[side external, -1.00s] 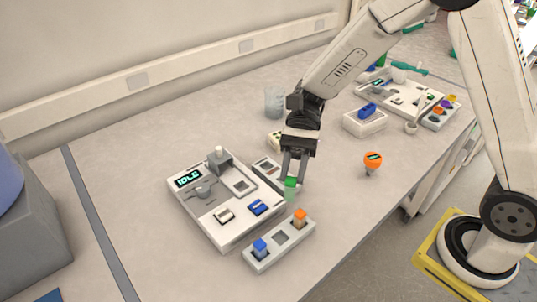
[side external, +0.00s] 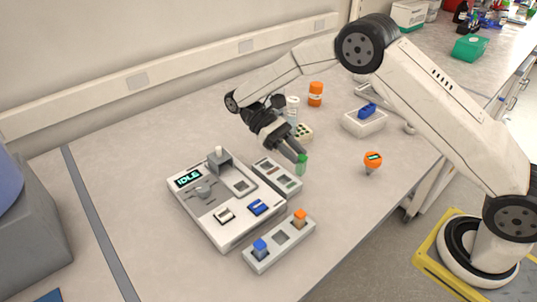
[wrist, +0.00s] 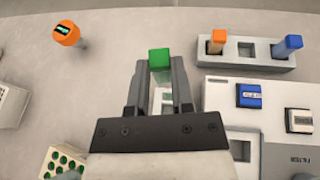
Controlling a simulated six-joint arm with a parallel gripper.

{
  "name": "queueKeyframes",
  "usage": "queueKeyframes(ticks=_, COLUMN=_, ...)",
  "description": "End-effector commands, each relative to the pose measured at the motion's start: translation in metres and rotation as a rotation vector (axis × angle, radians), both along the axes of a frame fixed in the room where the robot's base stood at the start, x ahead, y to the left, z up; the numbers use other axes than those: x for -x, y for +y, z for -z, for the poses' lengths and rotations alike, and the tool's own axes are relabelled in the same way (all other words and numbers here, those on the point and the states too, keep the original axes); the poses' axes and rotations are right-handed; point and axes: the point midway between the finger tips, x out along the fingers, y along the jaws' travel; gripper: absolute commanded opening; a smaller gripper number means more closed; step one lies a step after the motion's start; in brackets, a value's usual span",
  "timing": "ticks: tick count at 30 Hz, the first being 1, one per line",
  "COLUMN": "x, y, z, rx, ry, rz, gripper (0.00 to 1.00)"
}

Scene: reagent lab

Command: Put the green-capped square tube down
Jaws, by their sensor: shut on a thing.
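The green-capped square tube (side external: 301,164) is held between the fingertips of my gripper (side external: 297,157), which is shut on it. In the wrist view the green cap (wrist: 159,59) shows between the two fingers, and the tube body is mostly hidden by my gripper (wrist: 159,75).
A white device (side external: 222,228) reading IDLE stands left of the rack. In front, a rack (side external: 262,262) holds a blue-capped tube (side external: 260,248) and an orange-capped tube (side external: 299,217) around an empty middle slot. An orange-topped tool (side external: 372,160) stands to the right, with bare table around it.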

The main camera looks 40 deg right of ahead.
Motion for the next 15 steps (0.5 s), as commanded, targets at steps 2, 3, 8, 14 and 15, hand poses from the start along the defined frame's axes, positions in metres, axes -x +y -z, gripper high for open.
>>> queueKeyframes(ticks=2, x=-0.006, y=-0.006, z=0.003, rx=0.000, ry=-0.009, rz=-0.088, gripper=0.00)
queueKeyframes(ticks=3, x=-0.010, y=-0.010, z=0.004, rx=0.001, ry=-0.011, rz=-0.132, gripper=0.00)
queueKeyframes(ticks=8, x=-0.028, y=-0.023, z=0.006, rx=0.002, ry=-0.015, rz=-0.308, gripper=0.00)
queueKeyframes(ticks=14, x=-0.056, y=-0.037, z=0.004, rx=0.006, ry=-0.001, rz=-0.520, gripper=0.00)
queueKeyframes(ticks=15, x=-0.063, y=-0.040, z=0.003, rx=0.009, ry=0.005, rz=-0.561, gripper=0.00)
